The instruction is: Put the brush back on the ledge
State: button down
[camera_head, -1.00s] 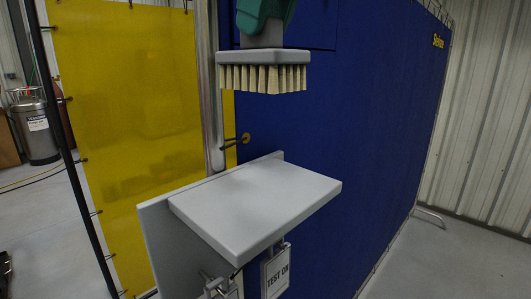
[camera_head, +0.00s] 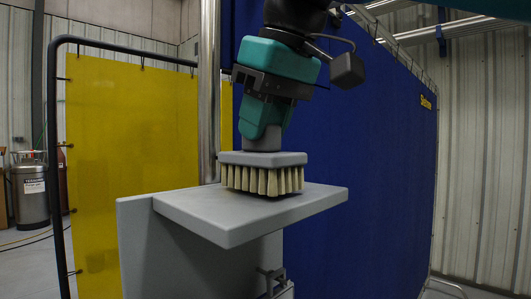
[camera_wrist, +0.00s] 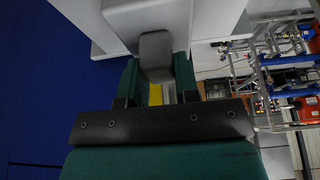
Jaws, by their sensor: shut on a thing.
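The brush (camera_head: 262,160) has a grey block with cream bristles pointing down and a grey handle on top. My gripper (camera_head: 264,132), teal and black, is shut on that handle from above. In the wrist view the grey handle (camera_wrist: 156,55) sits between the two teal fingers. The ledge (camera_head: 222,222) is a flat grey shelf with a grey back plate at its left. The brush is level over the back middle part of the ledge, and the bristle tips appear to touch its top, with a dark shadow beneath them.
A shiny vertical post (camera_head: 209,90) stands close behind the ledge. A yellow screen (camera_head: 130,150) is at left and a blue curtain (camera_head: 370,170) at right. The front and right of the ledge top are bare. A clamp (camera_head: 272,278) hangs below.

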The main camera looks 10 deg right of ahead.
jog(key=shift+f, duration=0.65)
jog(key=shift+r, duration=0.1)
jog(key=c, duration=0.8)
grip_release()
jog(key=shift+w, duration=0.1)
jog(key=shift+c, duration=0.2)
jog(key=p+v, duration=1.1)
jog(key=v, duration=0.1)
jog(key=shift+a+r, duration=0.1)
